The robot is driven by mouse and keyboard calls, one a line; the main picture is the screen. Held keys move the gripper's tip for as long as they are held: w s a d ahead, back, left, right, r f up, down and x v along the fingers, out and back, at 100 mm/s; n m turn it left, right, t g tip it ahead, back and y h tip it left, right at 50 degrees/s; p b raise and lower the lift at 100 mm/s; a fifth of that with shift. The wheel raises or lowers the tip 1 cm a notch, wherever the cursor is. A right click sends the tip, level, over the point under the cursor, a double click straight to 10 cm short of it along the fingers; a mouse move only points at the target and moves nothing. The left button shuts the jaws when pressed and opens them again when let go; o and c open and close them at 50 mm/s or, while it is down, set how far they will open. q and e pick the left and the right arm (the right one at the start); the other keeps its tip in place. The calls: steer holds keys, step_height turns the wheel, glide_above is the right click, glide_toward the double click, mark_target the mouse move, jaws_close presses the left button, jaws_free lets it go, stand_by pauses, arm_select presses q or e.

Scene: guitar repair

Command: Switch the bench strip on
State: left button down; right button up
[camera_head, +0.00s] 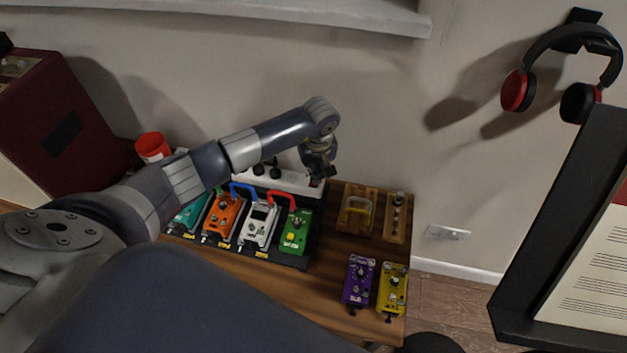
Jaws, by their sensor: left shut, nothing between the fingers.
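The bench strip (286,179) is a white power strip lying along the back of the wooden bench, behind the pedals, with dark plugs in its left part. My left arm reaches across from the left. My left gripper (318,176) is shut and empty, pointing down at the right end of the strip. It hides that end, so the switch there is mostly covered, with only a small reddish patch showing by the fingertips. I cannot tell whether the fingers touch it. My right gripper is not in view.
On a black board stand teal, orange (224,215), white (258,226) and green (296,232) pedals. Purple (358,283) and yellow (392,290) pedals sit at front right. Headphones (516,90) hang on the wall.

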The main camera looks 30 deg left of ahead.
arm_select(q)
steer(key=shift+s, duration=0.1)
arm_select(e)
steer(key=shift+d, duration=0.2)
arm_select(q)
steer(key=shift+r+p, duration=0.85)
steer(key=shift+r, duration=0.05)
steer(key=shift+r+p, duration=0.45)
steer(key=shift+r, duration=0.3)
steer(key=shift+r+p, duration=0.8)
steer(key=shift+r, duration=0.95)
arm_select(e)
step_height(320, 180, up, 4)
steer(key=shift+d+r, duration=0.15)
arm_select(q)
steer(key=shift+f, duration=0.1)
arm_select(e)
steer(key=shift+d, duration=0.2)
